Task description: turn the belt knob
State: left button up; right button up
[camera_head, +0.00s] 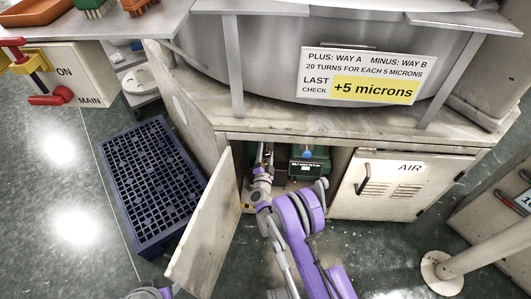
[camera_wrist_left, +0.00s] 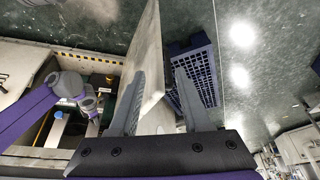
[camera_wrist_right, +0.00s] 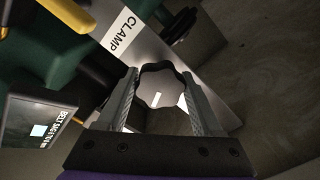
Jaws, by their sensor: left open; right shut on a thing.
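My right gripper (camera_wrist_right: 163,98) is inside the open cabinet, shut on a dark lobed knob (camera_wrist_right: 158,84) with a white mark on its face. The knob sits between both fingers in the right wrist view. Beside it is a metal plate (camera_wrist_right: 190,95) with a CLAMP label (camera_wrist_right: 123,32). A panel with text beginning BELT (camera_wrist_right: 38,125) is at the left, its wording partly unclear. In the head view my right arm covers the knob. My left gripper (camera_wrist_left: 160,85) is open, its fingers on either side of the open cabinet door (camera_wrist_left: 150,70); contact is unclear.
In the head view the open door (camera_head: 207,230) stands left of the cabinet opening. A green unit (camera_head: 309,168) is inside. The AIR door (camera_head: 395,185) is shut. A blue grated crate (camera_head: 150,180) is on the floor at left, and a post base (camera_head: 440,272) at right.

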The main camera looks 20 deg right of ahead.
jog(key=shift+n, duration=0.6)
jog(key=o, duration=1.4)
jog(key=shift+c, duration=0.2)
jog(key=p+v, duration=0.2)
jog(key=v, duration=0.9)
